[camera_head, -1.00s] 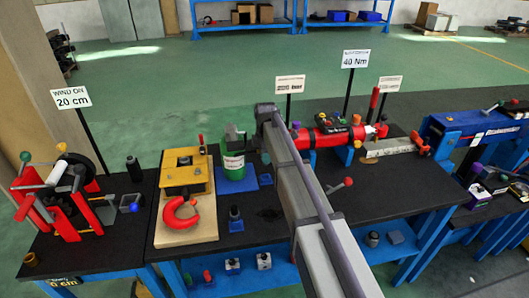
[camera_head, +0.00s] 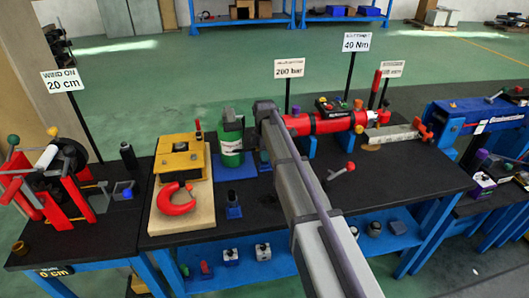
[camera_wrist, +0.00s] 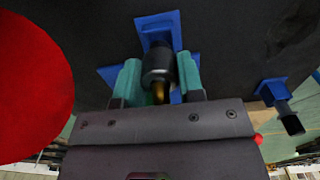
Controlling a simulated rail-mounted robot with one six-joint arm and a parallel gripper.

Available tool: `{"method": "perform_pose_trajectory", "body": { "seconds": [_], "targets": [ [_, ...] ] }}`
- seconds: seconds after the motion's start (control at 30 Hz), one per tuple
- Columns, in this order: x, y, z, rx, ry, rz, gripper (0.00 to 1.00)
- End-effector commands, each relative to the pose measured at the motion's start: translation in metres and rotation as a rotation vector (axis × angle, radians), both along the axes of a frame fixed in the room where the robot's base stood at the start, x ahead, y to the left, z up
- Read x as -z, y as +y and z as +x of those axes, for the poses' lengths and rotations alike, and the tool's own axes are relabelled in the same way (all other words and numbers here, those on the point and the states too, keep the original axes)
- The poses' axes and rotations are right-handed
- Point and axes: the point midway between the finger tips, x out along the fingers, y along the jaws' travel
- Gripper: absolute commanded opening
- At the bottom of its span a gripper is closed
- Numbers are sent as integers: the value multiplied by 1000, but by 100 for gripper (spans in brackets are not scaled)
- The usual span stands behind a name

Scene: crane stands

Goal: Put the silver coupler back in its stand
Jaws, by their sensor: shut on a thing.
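In the wrist view, my gripper (camera_wrist: 159,76) has its teal fingers shut on the coupler (camera_wrist: 158,62), a dark grey cylinder with a brass-coloured end. A blue stand (camera_wrist: 156,21) shows just past the coupler's far end. The coupler overlaps it in the picture, and I cannot tell whether they touch. A second blue stand (camera_wrist: 272,90) at the right carries a black fitting (camera_wrist: 291,122). In the head view, my arm hides the gripper and the held coupler. A blue stand with a dark fitting (camera_head: 233,206) stands left of my arm.
A green cylinder (camera_head: 231,152) and a yellow block on a wooden board (camera_head: 181,221) with a red hook (camera_head: 175,201) stand left of my arm. A red cylinder (camera_head: 325,123) lies behind it. A large red round shape (camera_wrist: 32,88) fills the wrist view's left side.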

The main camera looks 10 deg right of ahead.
Motion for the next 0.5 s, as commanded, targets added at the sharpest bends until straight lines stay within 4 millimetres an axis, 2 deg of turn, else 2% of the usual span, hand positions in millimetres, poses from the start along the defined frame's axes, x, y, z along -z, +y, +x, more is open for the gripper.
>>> {"method": "perform_pose_trajectory", "body": {
  "seconds": [0.27, 0.5],
  "targets": [
    [0, 0, 0, 0, 0, 0, 9],
    [8, 0, 0, 0, 0, 0, 9]
  ]
}}
